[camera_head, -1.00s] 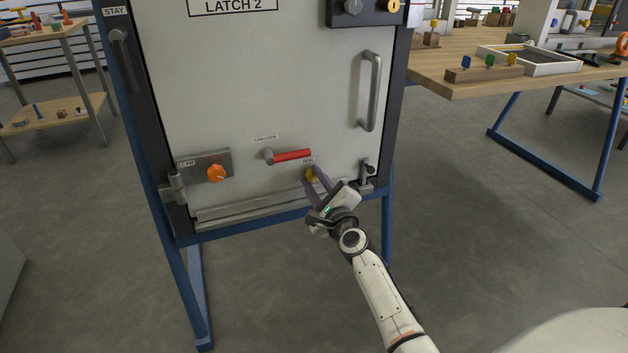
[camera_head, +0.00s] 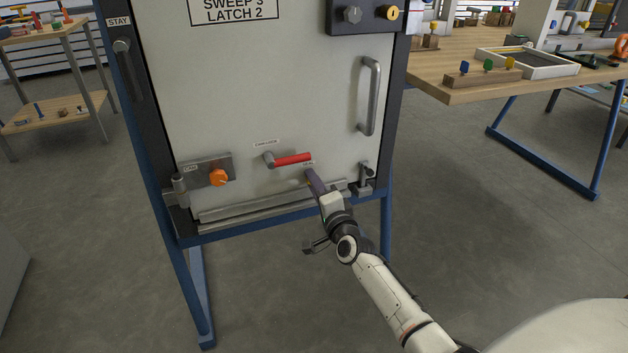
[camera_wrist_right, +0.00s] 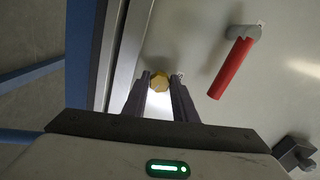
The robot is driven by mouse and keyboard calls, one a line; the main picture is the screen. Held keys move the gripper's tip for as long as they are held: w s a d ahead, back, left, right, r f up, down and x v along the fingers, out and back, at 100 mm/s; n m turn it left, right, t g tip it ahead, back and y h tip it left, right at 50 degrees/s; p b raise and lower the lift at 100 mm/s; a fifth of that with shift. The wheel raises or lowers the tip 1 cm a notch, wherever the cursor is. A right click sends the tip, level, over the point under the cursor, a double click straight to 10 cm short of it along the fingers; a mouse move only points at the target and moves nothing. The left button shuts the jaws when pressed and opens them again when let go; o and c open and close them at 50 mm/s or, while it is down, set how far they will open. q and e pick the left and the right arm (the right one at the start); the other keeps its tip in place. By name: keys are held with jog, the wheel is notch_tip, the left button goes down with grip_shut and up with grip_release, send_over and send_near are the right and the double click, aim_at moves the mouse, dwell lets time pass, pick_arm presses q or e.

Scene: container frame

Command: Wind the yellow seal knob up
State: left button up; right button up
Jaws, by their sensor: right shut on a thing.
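The yellow seal knob (camera_wrist_right: 160,82) sits on the lower part of the pale door panel (camera_head: 265,100), under the SEAL label. In the right wrist view it lies between the two fingertips of my right gripper (camera_wrist_right: 159,85), which is shut on it. In the head view the fingers of my right gripper (camera_head: 311,173) reach the panel and hide the knob. My left gripper is not in view.
A red-handled cam lever (camera_head: 292,159) is just above the knob. An orange knob (camera_head: 218,177) is to the left. A metal ledge (camera_head: 250,206) runs below. A vertical handle (camera_head: 370,95) and a small clamp (camera_head: 365,178) are to the right.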

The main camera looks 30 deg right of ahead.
pick_arm(q)
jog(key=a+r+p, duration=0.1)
jog(key=p, duration=0.1)
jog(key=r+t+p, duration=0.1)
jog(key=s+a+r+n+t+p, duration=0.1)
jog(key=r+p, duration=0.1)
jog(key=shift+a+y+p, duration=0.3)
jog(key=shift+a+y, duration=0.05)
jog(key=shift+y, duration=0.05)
pick_arm(e)
jog(key=n, duration=2.2)
jog(key=shift+d, duration=0.1)
jog(key=shift+n, duration=0.4)
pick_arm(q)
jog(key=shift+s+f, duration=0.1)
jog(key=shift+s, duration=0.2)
pick_arm(e)
jog(key=o, duration=1)
jog(key=shift+o, duration=0.2)
